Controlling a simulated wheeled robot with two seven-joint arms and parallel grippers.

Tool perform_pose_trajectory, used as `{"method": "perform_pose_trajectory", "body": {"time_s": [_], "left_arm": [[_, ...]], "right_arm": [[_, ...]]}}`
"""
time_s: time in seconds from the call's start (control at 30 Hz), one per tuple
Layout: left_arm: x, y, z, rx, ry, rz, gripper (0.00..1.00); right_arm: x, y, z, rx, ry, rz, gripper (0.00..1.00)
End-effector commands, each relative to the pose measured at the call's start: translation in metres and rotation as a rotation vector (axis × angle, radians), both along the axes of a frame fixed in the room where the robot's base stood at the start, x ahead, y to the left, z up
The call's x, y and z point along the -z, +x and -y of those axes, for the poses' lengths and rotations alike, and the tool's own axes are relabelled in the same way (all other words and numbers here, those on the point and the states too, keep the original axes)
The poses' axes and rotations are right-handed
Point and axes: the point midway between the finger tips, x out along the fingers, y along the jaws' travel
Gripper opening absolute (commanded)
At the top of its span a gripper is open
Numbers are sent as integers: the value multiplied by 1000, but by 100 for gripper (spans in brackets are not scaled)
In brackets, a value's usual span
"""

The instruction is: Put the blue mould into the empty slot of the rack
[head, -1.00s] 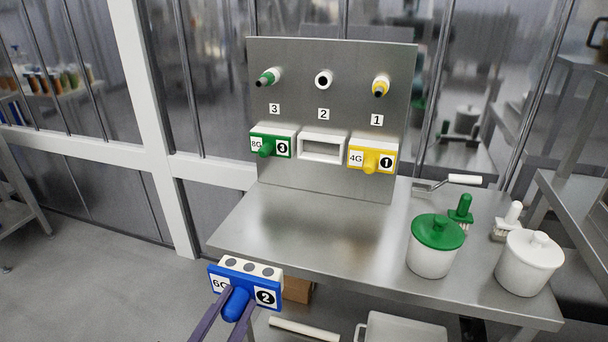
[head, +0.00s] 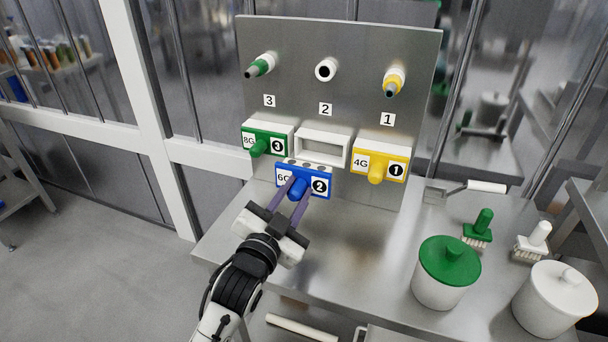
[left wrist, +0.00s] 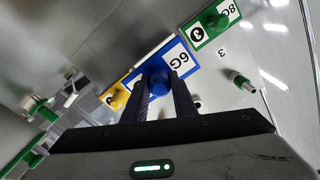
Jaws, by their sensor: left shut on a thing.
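The blue mould (head: 319,186), marked 6G and 2, is held by its round blue knob in my left gripper (head: 298,192), shut on it. It is a little below and in front of the empty white slot (head: 323,147) under label 2 of the steel rack (head: 290,100). The mould looks about level, apart from the slot. In the left wrist view the blue mould (left wrist: 178,58) fills the space ahead of the fingers (left wrist: 160,98) and hides the slot. My right gripper is not in view.
A green mould (head: 265,142) sits in the left slot and a yellow mould (head: 378,170) in the right one, close on both sides. Pegs stick out above. A green-lidded pot (head: 447,272), a white pot (head: 553,300) and brushes stand at the table's right.

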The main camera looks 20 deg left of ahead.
Motion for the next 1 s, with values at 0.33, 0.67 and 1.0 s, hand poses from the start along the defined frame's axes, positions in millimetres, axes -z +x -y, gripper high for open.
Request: {"method": "perform_pose_trajectory", "body": {"time_s": [0.33,0.67,1.0], "left_arm": [[-6,8,0,0,0,4,2],[-8,3,1,1,-1,8,2],[-7,36,2,2,-1,11,2]], "right_arm": [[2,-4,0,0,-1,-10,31],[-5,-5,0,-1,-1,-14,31],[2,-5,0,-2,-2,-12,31]]}}
